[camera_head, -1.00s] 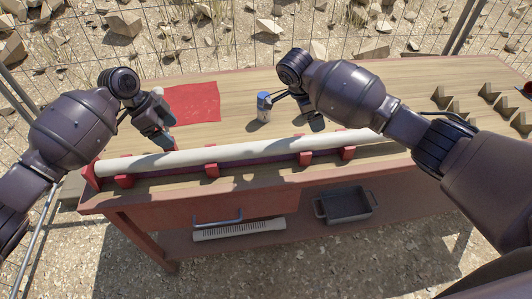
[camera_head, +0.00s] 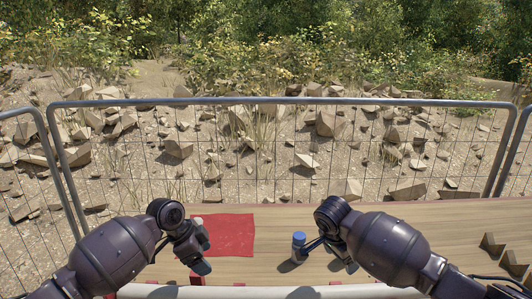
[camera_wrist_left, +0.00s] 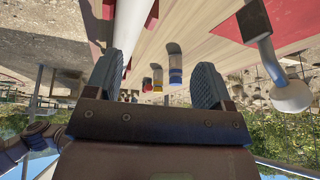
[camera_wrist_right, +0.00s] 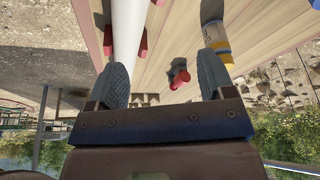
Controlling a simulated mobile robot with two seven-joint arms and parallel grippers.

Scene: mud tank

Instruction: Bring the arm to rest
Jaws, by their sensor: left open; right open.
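My left gripper (camera_head: 203,267) hangs above the bench (camera_head: 460,219), beside the red cloth (camera_head: 229,234). Its two fingers are apart with nothing between them in the left wrist view (camera_wrist_left: 157,80). My right gripper (camera_head: 333,256) hangs over the bench just right of a blue-capped can (camera_head: 298,243). Its fingers are also apart and empty in the right wrist view (camera_wrist_right: 162,82). A can with a yellow band (camera_wrist_right: 220,50) shows near one right finger there; I cannot tell whether they touch. Both arms are bent at the elbow over the bench's near side.
A long white pipe (camera_head: 160,291) lies along the bench's near edge, below both arms, on red supports. Angular brown blocks (camera_head: 491,245) stand at the right. A wire fence (camera_head: 280,150) rises behind the bench. The wrist views show more small cans, one of them red (camera_wrist_right: 178,74).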

